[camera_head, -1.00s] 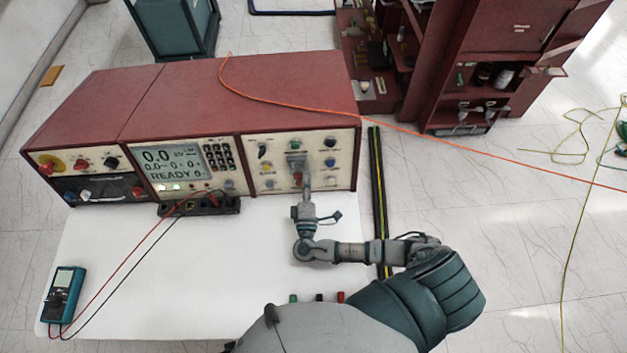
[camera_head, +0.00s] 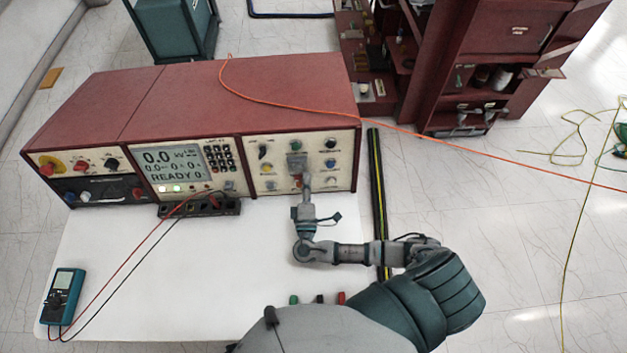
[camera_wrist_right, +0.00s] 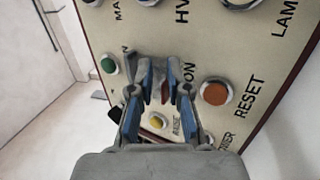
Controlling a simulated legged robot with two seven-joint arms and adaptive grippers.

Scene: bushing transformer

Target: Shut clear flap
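The clear flap (camera_head: 297,161) shows in the head view as a greyish square on the right-hand panel of the red test console. It seems to stand out over the button area; its exact angle is hard to tell. My right gripper (camera_head: 305,182) is just below it, close to the panel face. In the right wrist view the blue-padded fingers (camera_wrist_right: 165,92) are apart with a gap between them, close to the panel. A greyish part, probably the flap, shows beyond the fingertips. Contact with it cannot be told. My left gripper is out of view.
The console (camera_head: 240,95) stands on a white table (camera_head: 130,280). Knobs and buttons, including an orange reset button (camera_wrist_right: 215,93), surround the flap. Test leads and a blue meter (camera_head: 63,295) lie to the left. An orange cable (camera_head: 400,132) crosses over the console top.

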